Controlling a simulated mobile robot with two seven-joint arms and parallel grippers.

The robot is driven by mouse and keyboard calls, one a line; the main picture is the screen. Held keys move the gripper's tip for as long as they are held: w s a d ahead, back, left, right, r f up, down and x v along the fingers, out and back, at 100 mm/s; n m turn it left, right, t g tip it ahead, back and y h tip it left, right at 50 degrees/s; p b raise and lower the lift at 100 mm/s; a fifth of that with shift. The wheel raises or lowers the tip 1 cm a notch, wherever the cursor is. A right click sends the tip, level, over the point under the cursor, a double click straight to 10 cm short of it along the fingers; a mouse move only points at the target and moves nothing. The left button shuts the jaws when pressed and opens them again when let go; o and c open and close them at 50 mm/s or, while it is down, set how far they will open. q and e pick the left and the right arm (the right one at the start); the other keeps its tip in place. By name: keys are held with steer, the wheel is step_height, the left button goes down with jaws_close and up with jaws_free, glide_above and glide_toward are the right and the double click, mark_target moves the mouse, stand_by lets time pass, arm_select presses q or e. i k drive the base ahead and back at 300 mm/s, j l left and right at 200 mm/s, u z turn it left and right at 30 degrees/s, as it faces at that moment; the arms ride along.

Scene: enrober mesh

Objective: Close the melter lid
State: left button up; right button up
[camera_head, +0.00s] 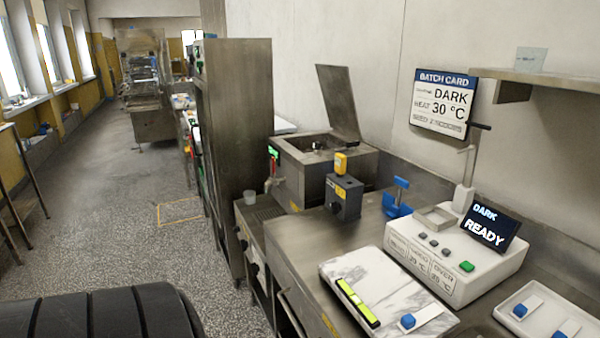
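The melter (292,168) is a square steel box at the far end of the counter, against the wall. Its lid (338,102) is a flat steel plate standing up, tilted back over the right rear edge, so the top is open. Something small shows inside the opening, too small to tell. Neither of my grippers shows in this view.
A dark box with a yellow top (344,196) stands right in front of the melter. A marble slab (375,275), a white console reading READY (450,255) and a tray (545,312) fill the near counter. A tall steel cabinet (238,130) stands left. The floor (130,215) is largely clear.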

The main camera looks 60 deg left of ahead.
mark_target(335, 80)
steer(key=u, duration=1.7)
steer(key=i+j, duration=0.7)
steer(key=i+j+z, duration=0.15)
steer(key=i+j, duration=1.15)
steer(key=j, duration=0.15)
